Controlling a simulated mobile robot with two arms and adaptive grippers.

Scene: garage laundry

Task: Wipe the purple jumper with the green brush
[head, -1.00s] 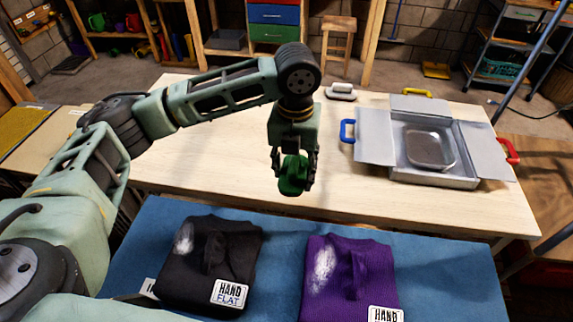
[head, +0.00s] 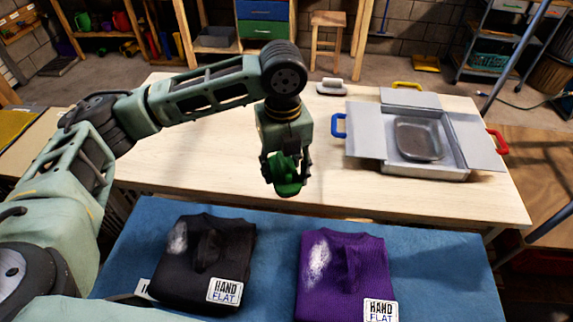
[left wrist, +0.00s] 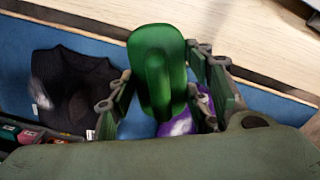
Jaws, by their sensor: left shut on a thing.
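My left gripper (head: 287,172) is shut on the green brush (head: 286,186) and holds it in the air, over the near edge of the wooden table. The brush also shows between the fingers in the left wrist view (left wrist: 157,70). The purple jumper (head: 345,275) lies folded on the blue surface, below and to the right of the gripper, with a white patch at its upper left and a "HAND FLAT" label. In the left wrist view the purple jumper (left wrist: 203,103) is mostly hidden behind the brush and fingers. My right gripper is not in view.
A folded black jumper (head: 225,262), also with a white patch, lies left of the purple one on the blue surface (head: 440,265). A grey brush-like item (head: 332,87) and an open metal box (head: 475,150) with coloured handles stand on the wooden table (head: 210,150).

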